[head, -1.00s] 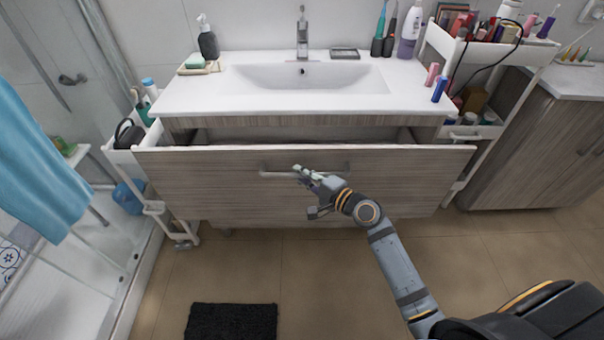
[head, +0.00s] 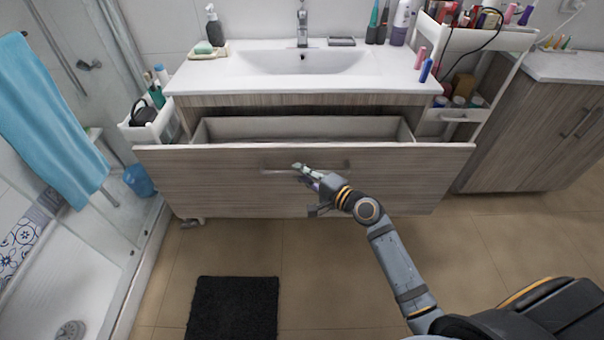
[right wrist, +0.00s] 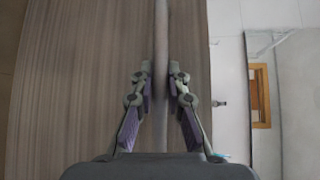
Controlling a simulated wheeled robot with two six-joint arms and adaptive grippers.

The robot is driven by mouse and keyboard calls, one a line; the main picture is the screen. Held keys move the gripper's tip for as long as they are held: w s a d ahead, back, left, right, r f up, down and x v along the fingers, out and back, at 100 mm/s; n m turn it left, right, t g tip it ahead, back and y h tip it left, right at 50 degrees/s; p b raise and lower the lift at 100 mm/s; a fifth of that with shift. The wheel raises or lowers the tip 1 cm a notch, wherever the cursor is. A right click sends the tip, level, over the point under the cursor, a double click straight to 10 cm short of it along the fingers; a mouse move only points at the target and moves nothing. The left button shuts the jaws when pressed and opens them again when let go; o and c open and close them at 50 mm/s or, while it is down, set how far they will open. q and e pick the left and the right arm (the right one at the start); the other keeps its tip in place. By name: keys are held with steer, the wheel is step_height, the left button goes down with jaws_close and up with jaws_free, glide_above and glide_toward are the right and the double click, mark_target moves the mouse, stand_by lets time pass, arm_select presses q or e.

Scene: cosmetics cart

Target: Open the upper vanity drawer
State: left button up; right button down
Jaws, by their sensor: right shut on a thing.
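The upper vanity drawer (head: 230,185) has a wood-grain front and stands pulled out from under the white sink counter (head: 220,78). Its inside (head: 290,128) shows as an open, empty-looking box. A horizontal bar handle (head: 335,165) sits on the front near the top. In the right wrist view my gripper's two fingers (right wrist: 160,78) are closed around the handle bar (right wrist: 161,40), one on each side. My left gripper is not in view.
A white cart (head: 455,115) with cosmetics stands right of the vanity, by a wooden cabinet (head: 530,140). A white caddy (head: 150,128) is at the left. A black mat (head: 235,305) lies on the floor before the drawer. The tiled floor around it is clear.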

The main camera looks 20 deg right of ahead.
steer(key=c, duration=1.3)
jaws_free()
steer(key=shift+r, duration=0.1)
steer(key=shift+c, duration=0.2)
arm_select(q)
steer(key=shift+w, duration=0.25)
arm_select(e)
steer(key=shift+s+d, duration=0.1)
steer(key=shift+s, duration=0.05)
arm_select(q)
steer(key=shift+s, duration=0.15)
arm_select(e)
steer(key=v, duration=0.7)
steer(key=shift+s, duration=0.15)
steer(key=shift+d, duration=0.1)
